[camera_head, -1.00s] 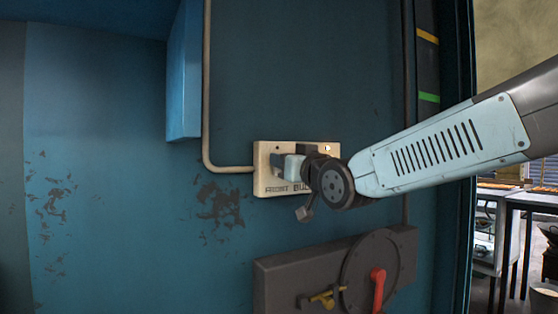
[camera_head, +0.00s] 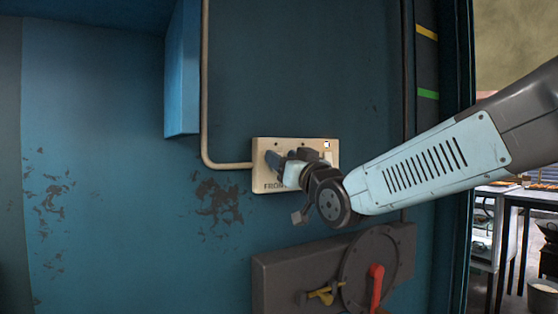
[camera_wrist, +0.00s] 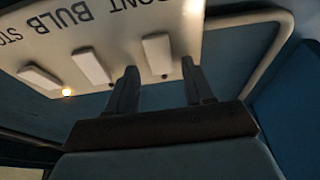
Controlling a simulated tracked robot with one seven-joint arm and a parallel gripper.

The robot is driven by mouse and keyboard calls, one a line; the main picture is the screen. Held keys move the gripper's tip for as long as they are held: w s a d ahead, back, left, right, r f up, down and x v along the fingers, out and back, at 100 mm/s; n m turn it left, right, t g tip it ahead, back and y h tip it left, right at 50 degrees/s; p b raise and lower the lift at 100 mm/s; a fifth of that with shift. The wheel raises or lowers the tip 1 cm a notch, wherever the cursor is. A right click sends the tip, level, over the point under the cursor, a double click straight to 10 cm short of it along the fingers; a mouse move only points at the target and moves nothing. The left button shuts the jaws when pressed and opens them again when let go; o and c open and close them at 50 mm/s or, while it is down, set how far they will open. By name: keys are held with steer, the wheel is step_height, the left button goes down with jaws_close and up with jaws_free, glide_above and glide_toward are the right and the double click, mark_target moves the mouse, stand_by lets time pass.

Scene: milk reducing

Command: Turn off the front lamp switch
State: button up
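The cream switch panel (camera_head: 262,148) is on the blue wall in the head view, lettered FRONT at its lower left. My gripper covers much of its middle. In the wrist view the panel (camera_wrist: 125,35) is upside down with three pale rocker switches. The front lamp switch (camera_wrist: 157,53) is the rightmost there, below the partly visible FRONT lettering. The bulb switch (camera_wrist: 92,66) is beside it. My gripper (camera_wrist: 160,72) is open, with its dark fingers apart on either side of the front switch's lower end. Contact cannot be told.
A small light glows on the panel (camera_wrist: 66,92) beside the leftmost switch (camera_wrist: 38,77). A pipe (camera_head: 205,90) runs to the panel's left.

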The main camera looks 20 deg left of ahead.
steer(key=v, duration=1.3)
steer(key=shift+s+d+f, duration=0.2)
steer(key=shift+d, duration=0.1)
steer(key=w+d+f+m+h, duration=0.25)
steer(key=d+f+h, duration=0.25)
steer(key=d, duration=0.5)
steer(key=w+d+f+m+h, duration=0.25)
steer(key=d+f+h, duration=0.3)
steer(key=d, duration=0.35)
steer(key=s+d+f+m+g+h, duration=0.2)
steer(key=s+d+f+g+h, duration=0.1)
steer(key=s+d, duration=0.4)
steer(key=s+d+f+m+g+h, duration=0.3)
steer(key=s+d+f, duration=0.3)
steer(key=d, duration=0.3)
steer(key=shift+s+d+f+g, duration=0.35)
steer(key=shift+s+g, duration=0.25)
steer(key=shift+g, duration=0.3)
